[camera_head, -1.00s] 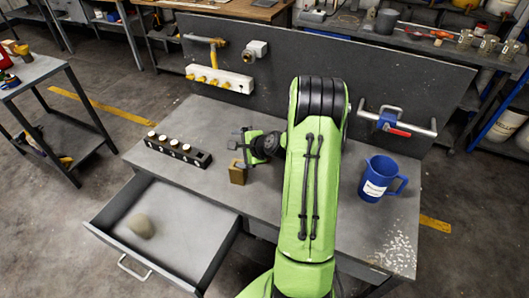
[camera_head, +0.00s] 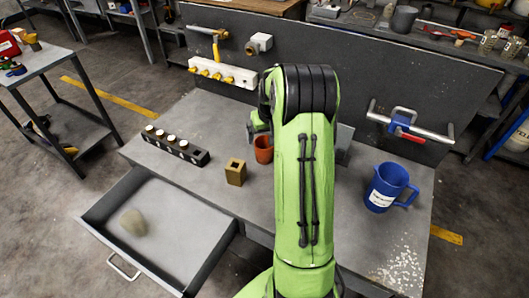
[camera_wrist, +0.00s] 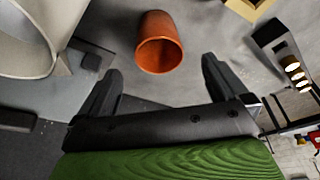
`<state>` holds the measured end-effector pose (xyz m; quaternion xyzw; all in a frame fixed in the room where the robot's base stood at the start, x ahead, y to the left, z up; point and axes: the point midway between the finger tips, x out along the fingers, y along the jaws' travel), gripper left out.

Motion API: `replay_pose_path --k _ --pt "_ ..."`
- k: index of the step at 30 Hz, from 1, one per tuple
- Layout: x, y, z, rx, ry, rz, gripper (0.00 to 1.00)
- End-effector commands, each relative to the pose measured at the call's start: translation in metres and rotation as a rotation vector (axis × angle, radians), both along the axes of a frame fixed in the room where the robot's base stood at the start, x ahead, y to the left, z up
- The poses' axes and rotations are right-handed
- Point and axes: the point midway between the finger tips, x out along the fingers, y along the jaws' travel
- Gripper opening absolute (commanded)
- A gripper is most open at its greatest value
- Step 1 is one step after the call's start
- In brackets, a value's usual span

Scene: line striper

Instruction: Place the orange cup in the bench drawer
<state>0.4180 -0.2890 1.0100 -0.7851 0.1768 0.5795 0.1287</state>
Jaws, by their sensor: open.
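The orange cup (camera_head: 263,149) stands on the bench behind the brass-coloured block, its right side hidden by my arm. In the wrist view the cup (camera_wrist: 160,42) lies ahead of my gripper (camera_wrist: 160,72), roughly centred between the two spread fingers, with its opening facing the camera. The fingers are open and empty, and bare bench shows between them and the cup. In the head view my arm hides the fingers. The bench drawer (camera_head: 175,250) is pulled out at the front left and holds one pale, rounded lump (camera_head: 133,222).
The brass-coloured block (camera_head: 235,172) stands left of my arm, near the drawer. A black rack with white-topped pieces (camera_head: 175,146) lies farther left. A blue jug (camera_head: 388,187) stands right of my arm. A large pale round object (camera_wrist: 25,40) fills the wrist view's upper left.

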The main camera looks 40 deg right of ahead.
Motion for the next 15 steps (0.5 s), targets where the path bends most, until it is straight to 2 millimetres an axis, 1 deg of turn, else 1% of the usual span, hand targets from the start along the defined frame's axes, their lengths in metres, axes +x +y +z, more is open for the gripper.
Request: replay_pose_path --k 1,3,8,15 --pt "0.003 -0.001 -0.015 0.003 0.003 0.001 1.00" --pt "0.007 -0.003 -0.028 0.003 0.001 0.001 1.00" --pt "0.013 -0.006 -0.046 0.002 0.000 -0.001 1.00" --pt "0.025 -0.013 -0.086 0.003 0.000 -0.001 1.00"
